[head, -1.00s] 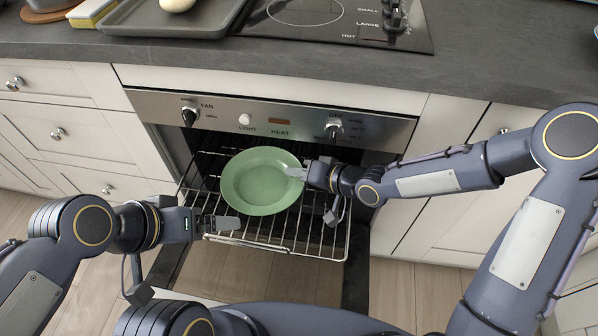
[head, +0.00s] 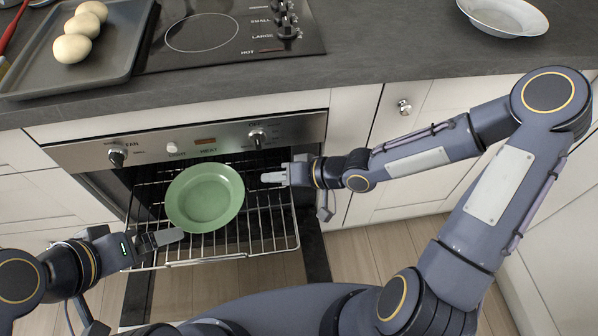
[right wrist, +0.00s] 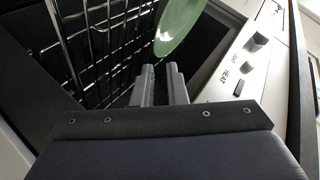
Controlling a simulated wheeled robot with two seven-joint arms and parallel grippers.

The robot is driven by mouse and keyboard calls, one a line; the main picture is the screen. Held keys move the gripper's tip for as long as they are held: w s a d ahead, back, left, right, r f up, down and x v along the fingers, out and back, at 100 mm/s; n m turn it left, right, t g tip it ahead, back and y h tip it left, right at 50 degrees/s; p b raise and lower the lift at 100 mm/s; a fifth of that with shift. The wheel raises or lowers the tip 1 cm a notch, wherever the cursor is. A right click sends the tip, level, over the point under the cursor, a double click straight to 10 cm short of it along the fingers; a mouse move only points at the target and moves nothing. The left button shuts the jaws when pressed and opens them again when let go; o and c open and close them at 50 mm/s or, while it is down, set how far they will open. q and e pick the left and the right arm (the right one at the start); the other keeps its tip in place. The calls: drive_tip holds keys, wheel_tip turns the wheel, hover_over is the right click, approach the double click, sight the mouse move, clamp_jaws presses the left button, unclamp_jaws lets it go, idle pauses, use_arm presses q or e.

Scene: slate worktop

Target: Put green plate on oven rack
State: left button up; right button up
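The green plate (head: 205,196) lies on the pulled-out wire oven rack (head: 262,238) in the head view, toward the rack's left and back. Its edge also shows in the right wrist view (right wrist: 178,28). My right gripper (head: 272,178) is to the right of the plate, apart from its rim and empty. In the right wrist view its two fingers (right wrist: 160,70) stand slightly apart with nothing between them. My left gripper (head: 168,237) is at the rack's front left corner, just below the plate. The gap between its fingers cannot be made out.
The oven's control panel (head: 190,142) with knobs is just behind the rack. Above are a cooktop (head: 225,35), a grey tray (head: 110,62) with several pale round items, and a white bowl (head: 503,14). White cabinets flank the oven.

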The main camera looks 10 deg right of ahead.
drive_tip(key=s+d+r+m+h, duration=0.1)
drive_tip(key=s+d+r+h, duration=0.15)
drive_tip(key=d+h, duration=0.45)
drive_tip(key=s+d+r+h, duration=0.2)
drive_tip(key=d+r+h, duration=0.1)
drive_tip(key=d, duration=0.8)
drive_tip(key=s+r+m+y, duration=0.2)
drive_tip(key=s+r, duration=0.5)
drive_tip(key=s, duration=0.6)
drive_tip(key=shift+a+y, duration=0.2)
drive_tip(key=shift+y, duration=0.1)
